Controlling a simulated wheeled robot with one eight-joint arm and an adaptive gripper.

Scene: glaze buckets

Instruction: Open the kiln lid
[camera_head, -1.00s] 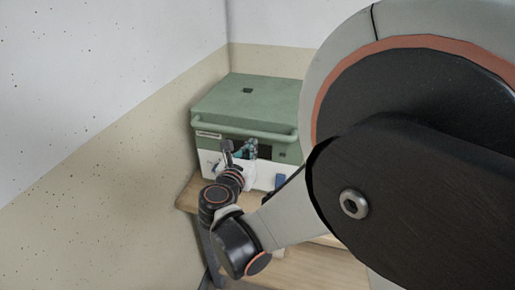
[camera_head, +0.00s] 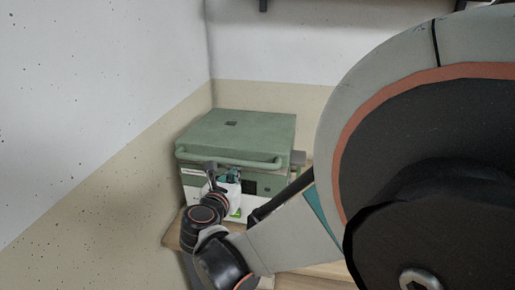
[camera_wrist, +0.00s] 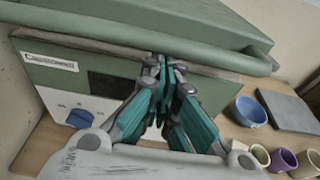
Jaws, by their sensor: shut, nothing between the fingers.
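The kiln is a green and white box with a flat green lid (camera_head: 245,130) that is closed. A green bar handle (camera_head: 235,160) runs along the lid's front edge; in the wrist view the handle (camera_wrist: 130,37) crosses the top of the picture. My gripper (camera_wrist: 168,66) is shut and empty, with its teal fingers together. Its tips point at the kiln front just below the handle; I cannot tell whether they touch it.
The kiln stands on a wooden table in a wall corner. In the wrist view, a blue bowl (camera_wrist: 249,111), a grey slab (camera_wrist: 290,110) and several small cups, one purple (camera_wrist: 260,154), sit right of the kiln. A blue knob (camera_wrist: 80,118) is on the kiln front.

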